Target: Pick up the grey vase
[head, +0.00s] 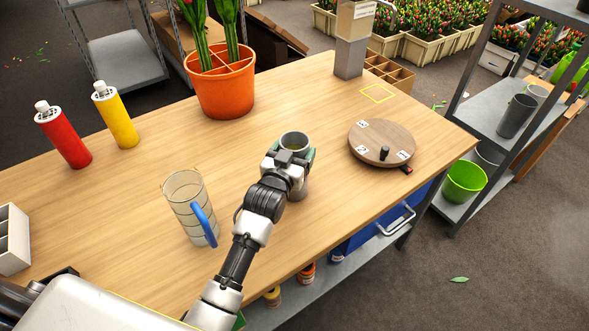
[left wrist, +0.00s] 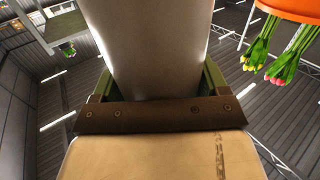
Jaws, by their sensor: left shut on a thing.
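The grey vase (head: 300,193) is upright near the middle of the wooden table, partly hidden behind my left gripper. Its round open rim (head: 294,140) shows above the fingers. My left gripper (head: 289,160) is shut around the vase's side. In the left wrist view the vase's smooth grey wall (left wrist: 150,50) fills the space between the two green-lined fingers (left wrist: 152,85). I cannot tell whether its base touches the table. My right gripper is not in view.
A clear measuring jug (head: 183,196) with a blue handle stands left of the vase. A round wooden turntable (head: 375,140) lies to the right. An orange pot (head: 222,90) with tulips, a yellow bottle (head: 117,118) and a red bottle (head: 64,138) stand farther back.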

